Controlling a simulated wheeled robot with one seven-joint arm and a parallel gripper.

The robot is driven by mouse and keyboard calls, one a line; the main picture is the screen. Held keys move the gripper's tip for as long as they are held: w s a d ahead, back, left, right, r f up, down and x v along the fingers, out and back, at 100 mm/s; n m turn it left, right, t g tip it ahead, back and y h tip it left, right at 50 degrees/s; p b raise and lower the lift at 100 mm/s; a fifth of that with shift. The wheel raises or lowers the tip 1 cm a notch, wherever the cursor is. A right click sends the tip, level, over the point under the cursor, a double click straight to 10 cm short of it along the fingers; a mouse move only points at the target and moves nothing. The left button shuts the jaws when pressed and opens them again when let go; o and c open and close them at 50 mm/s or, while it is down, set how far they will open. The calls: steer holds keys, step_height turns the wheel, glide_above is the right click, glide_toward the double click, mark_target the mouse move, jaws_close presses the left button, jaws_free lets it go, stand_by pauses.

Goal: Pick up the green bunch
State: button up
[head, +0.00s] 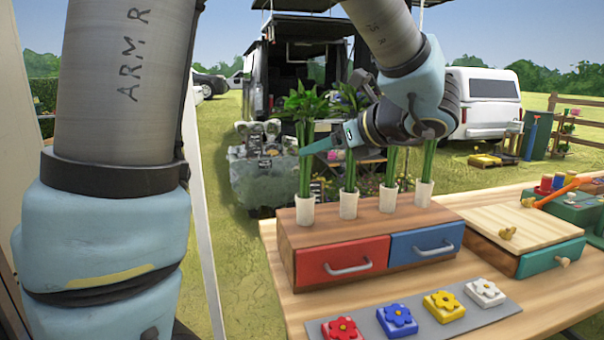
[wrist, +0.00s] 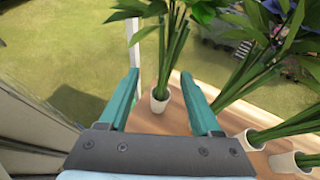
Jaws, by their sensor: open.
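Several green bunches stand upright in white cups on a wooden drawer box (head: 287,237). The leftmost green bunch (head: 304,172) has tall stems and broad leaves; its white cup (head: 305,211) is at the box's left end. My gripper (head: 308,150) comes in from the right, its fingertips at that bunch's upper stems. In the wrist view my gripper (wrist: 160,75) is open, with the leftmost bunch's stems (wrist: 164,68) appearing between the two teal fingers and the cup (wrist: 159,101) below. I cannot tell whether a finger touches the stems. My arm partly hides the other bunches' tops.
The box has a red drawer (head: 342,262) and a blue drawer (head: 426,242). A grey strip (head: 418,306) with several flower blocks lies in front. A wooden box with a green drawer (head: 551,257) is at right. Neighbouring bunches (wrist: 262,80) stand close on the right.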

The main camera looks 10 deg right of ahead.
mark_target(305, 161)
steer(key=w+p+x, duration=0.1)
steer(key=p+x, duration=0.1)
steer(key=x, duration=0.8)
steer(key=shift+d+r, duration=0.3)
steer(key=shift+r, duration=0.05)
steer(key=shift+t, duration=0.3)
jaws_close()
